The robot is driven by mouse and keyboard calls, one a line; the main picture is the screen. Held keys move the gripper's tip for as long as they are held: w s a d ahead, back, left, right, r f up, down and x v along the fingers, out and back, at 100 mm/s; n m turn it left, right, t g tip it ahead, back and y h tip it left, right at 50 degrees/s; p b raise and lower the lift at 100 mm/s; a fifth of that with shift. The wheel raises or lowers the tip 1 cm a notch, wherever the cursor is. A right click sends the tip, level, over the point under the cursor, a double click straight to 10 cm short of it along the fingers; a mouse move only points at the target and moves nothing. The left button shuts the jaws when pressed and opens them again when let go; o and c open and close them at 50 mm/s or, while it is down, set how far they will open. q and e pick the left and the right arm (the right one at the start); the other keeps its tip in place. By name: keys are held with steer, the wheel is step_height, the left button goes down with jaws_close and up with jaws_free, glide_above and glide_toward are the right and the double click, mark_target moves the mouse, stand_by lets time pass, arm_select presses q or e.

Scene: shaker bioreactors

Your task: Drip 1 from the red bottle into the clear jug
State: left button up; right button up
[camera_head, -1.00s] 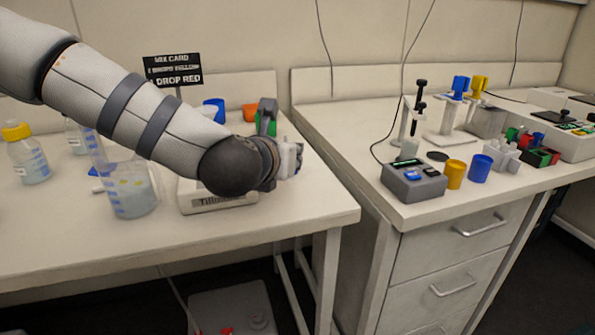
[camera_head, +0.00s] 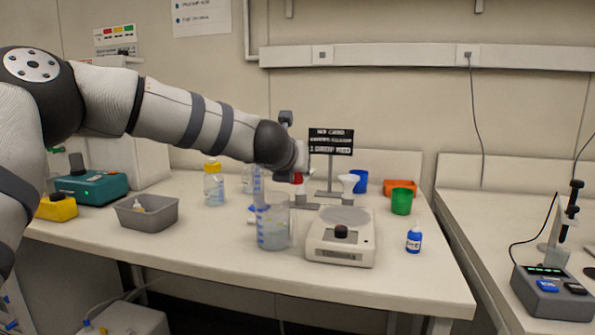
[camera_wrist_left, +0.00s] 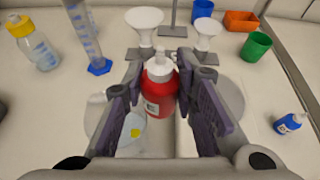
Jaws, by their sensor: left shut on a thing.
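The red bottle (camera_wrist_left: 158,98), with a white cap, is held between the fingers of my left gripper (camera_wrist_left: 160,76) in the left wrist view. In the head view, my left gripper (camera_head: 297,168) is at the back, above table height, with a bit of red showing under it. The bottle's tilt is hard to tell. The clear jug (camera_head: 272,228) has blue marks and stands on the table left of the balance. In the left wrist view the jug (camera_wrist_left: 128,138) lies below and left of the bottle, partly hidden by a finger, with a yellow patch. My right gripper is not in view.
The balance (camera_head: 341,250) stands right of the jug. A blue bottle (camera_head: 414,240), green cup (camera_head: 401,202), white funnel (camera_head: 348,181), mix card (camera_head: 331,141) and yellow-capped bottle (camera_head: 214,188) are around. A tall cylinder (camera_wrist_left: 88,38) stands near the jug. The front table strip is clear.

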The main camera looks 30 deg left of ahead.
mark_target(299, 183)
arm_select(q)
steer(key=shift+n+h, duration=0.4)
steer(key=shift+w+d+f, duration=0.1)
steer(key=shift+d+f, duration=0.05)
steer(key=shift+f, duration=0.95)
steer(key=shift+d+f, duration=0.1)
steer(key=shift+f, duration=0.95)
steer(key=shift+d+n, duration=0.1)
steer(key=shift+n, duration=0.3)
steer(key=shift+a+r+n+t+h+b, duration=0.15)
steer(key=shift+r+n+t+h+b, duration=0.7)
steer(key=shift+n, duration=1)
steer(key=shift+a+r+n+t+h+b, duration=0.15)
steer(key=shift+n+t+h+b, duration=0.4)
steer(key=shift+n+h+b, duration=1)
steer(key=shift+a+r+n+t+h+b, duration=0.1)
steer(key=shift+r+n+t+h+b, duration=0.7)
steer(key=shift+n, duration=1.3)
steer(key=shift+s+a+r+n+t+b, duration=0.25)
steer(key=shift+a+n+b, duration=0.45)
steer(key=shift+b, duration=0.6)
steer(key=shift+s+a+r+n+t+b, duration=0.15)
steer(key=shift+a+n+t+b, duration=0.15)
steer(key=shift+n+b, duration=0.8)
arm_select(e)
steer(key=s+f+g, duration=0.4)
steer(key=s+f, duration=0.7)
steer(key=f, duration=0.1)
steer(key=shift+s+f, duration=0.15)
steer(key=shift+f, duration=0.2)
